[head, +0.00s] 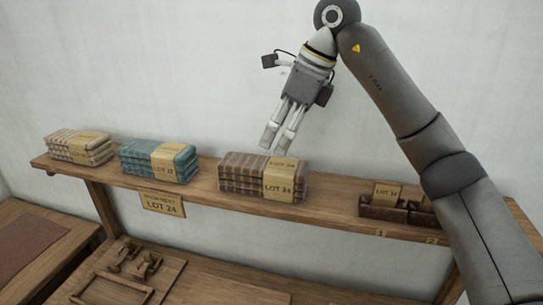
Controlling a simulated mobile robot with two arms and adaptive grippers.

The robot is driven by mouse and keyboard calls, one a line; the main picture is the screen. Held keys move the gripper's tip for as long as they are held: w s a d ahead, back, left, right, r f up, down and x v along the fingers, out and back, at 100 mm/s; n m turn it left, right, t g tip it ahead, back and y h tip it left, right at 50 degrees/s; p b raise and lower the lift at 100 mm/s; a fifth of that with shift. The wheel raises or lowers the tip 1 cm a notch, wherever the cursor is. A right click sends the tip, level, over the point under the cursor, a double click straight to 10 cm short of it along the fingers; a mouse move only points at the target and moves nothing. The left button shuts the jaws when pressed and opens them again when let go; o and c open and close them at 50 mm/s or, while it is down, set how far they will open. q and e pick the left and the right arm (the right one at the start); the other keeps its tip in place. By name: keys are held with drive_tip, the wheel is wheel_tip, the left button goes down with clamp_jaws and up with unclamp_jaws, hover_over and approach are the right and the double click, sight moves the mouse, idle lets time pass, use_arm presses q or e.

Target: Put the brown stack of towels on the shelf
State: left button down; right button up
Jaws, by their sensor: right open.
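The brown stack of towels (238,173) sits on the wooden shelf (325,213), near its middle. It is wrapped with a yellowish band marked LOT 24. My right gripper (278,139) is open and empty, pointing down just above and behind the stack, with its fingertips close to the stack's upper edge. Whether the fingertips touch the stack cannot be told. My left gripper is not in view.
A blue stack marked LOT 12 (160,163) and a cream striped stack (78,148) stand to the left on the shelf. Small dark boxes (383,208) stand at the right. A LOT 24 sign (163,204) hangs from the front edge. Wooden tools (138,260) lie below.

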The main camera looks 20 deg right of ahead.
drive_tip(key=shift+v, duration=1.05)
